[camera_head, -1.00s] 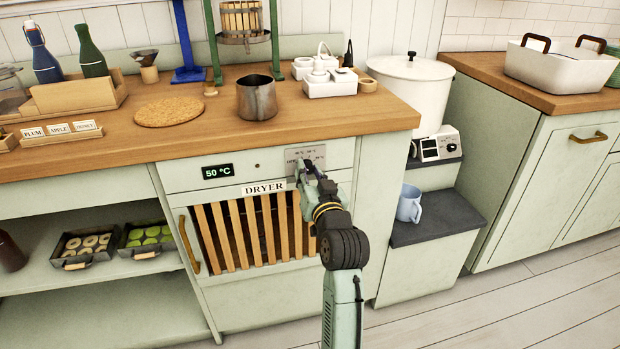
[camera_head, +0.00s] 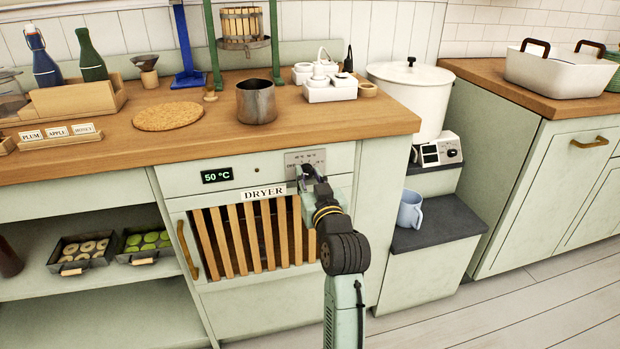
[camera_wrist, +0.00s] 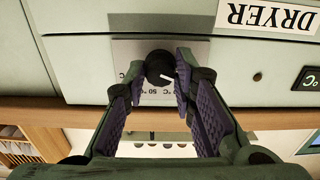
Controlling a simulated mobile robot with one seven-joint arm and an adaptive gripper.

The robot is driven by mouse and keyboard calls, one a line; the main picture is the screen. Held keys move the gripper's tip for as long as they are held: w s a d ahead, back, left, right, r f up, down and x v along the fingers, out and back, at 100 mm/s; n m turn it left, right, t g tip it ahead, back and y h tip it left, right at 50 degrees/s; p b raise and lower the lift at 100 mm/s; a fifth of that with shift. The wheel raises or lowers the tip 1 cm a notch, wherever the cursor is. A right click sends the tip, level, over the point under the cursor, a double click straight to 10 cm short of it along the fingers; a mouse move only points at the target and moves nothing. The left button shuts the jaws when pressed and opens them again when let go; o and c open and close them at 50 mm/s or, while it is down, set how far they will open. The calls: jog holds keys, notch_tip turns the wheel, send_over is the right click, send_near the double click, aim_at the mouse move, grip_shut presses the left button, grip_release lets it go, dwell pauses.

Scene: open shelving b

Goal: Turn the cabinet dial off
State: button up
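The dial is a round black knob with a white pointer mark on a grey plate with temperature markings, on the dryer front (camera_head: 208,177). In the wrist view, which shows the scene upside down, the dial (camera_wrist: 158,68) sits between my fingertips and its mark points to the lower right. My gripper (camera_head: 310,174) is in front of the plate (camera_head: 292,160) in the head view and partly hides the dial. In the wrist view my gripper (camera_wrist: 161,72) has its fingers apart, one on each side of the dial. Narrow gaps seem to separate them from it.
A display (camera_head: 216,175) reads 50 °C beside a DRYER label (camera_head: 263,193). Wooden slats (camera_head: 240,240) form the door below. The worktop (camera_head: 210,140) above holds a metal pot (camera_head: 256,100). A step (camera_head: 440,222) with a blue mug (camera_head: 410,208) is at right.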

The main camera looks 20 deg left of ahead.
jog(key=o, duration=0.5)
jog(key=v, duration=1.2)
